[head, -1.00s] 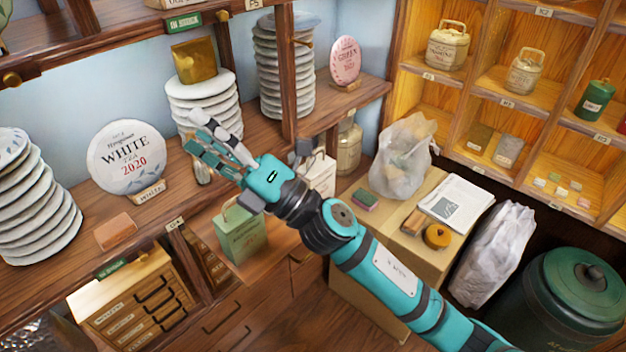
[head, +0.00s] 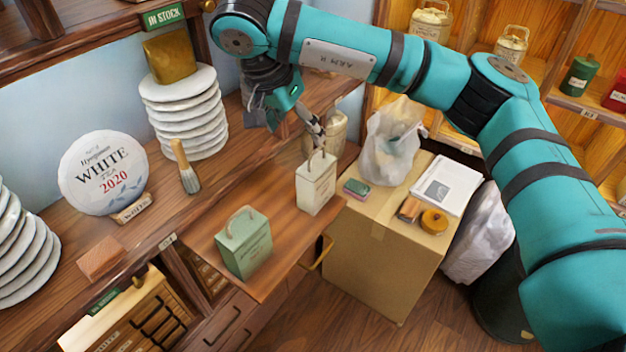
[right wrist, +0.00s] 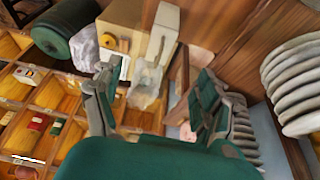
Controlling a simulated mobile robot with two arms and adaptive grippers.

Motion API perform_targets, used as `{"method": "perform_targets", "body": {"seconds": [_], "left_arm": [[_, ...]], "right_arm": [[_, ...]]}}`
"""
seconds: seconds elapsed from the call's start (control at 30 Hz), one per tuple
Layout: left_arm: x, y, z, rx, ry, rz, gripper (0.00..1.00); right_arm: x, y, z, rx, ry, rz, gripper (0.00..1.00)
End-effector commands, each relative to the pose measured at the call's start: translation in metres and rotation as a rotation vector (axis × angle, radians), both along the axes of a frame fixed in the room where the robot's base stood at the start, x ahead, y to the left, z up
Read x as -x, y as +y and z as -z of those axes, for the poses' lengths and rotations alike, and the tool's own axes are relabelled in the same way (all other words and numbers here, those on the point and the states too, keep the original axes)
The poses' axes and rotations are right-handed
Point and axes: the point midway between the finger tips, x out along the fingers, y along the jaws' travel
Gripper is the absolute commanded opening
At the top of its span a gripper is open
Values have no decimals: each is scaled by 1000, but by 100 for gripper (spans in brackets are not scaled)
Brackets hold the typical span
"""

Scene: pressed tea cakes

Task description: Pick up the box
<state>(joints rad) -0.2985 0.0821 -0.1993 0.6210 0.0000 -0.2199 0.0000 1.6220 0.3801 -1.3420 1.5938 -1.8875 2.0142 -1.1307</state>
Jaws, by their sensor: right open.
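A cream box with a handle (head: 316,183) stands upright on the wooden counter ledge, near its right end. A pale green box with a handle (head: 244,242) stands to its left on the same ledge. My right gripper (head: 298,128) is open and empty, pointing down above and slightly behind the cream box; one finger overlaps the box's handle in the head view, and I cannot tell whether it touches. In the right wrist view the cream box (right wrist: 160,40) lies beyond and between the spread fingers (right wrist: 155,85). My left gripper is not in view.
A cardboard carton (head: 385,255) stands right of the ledge, bearing a plastic bag (head: 393,145), a paper (head: 446,185) and a yellow tape roll (head: 434,221). Stacked white tea cakes (head: 185,112) and a brush (head: 187,168) stand on the shelf behind. The ledge between both boxes is clear.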

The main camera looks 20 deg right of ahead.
Motion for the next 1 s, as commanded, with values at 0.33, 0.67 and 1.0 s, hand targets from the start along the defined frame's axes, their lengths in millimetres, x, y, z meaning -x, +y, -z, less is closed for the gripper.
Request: {"method": "perform_targets", "body": {"seconds": [0.33,0.67,1.0], "left_arm": [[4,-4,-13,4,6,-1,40],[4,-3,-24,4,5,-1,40],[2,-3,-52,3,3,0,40]], "right_arm": [[-15,-21,67,-7,11,2,75],[-25,-32,101,-7,4,0,75],[-40,-50,137,-7,7,-1,75]]}}
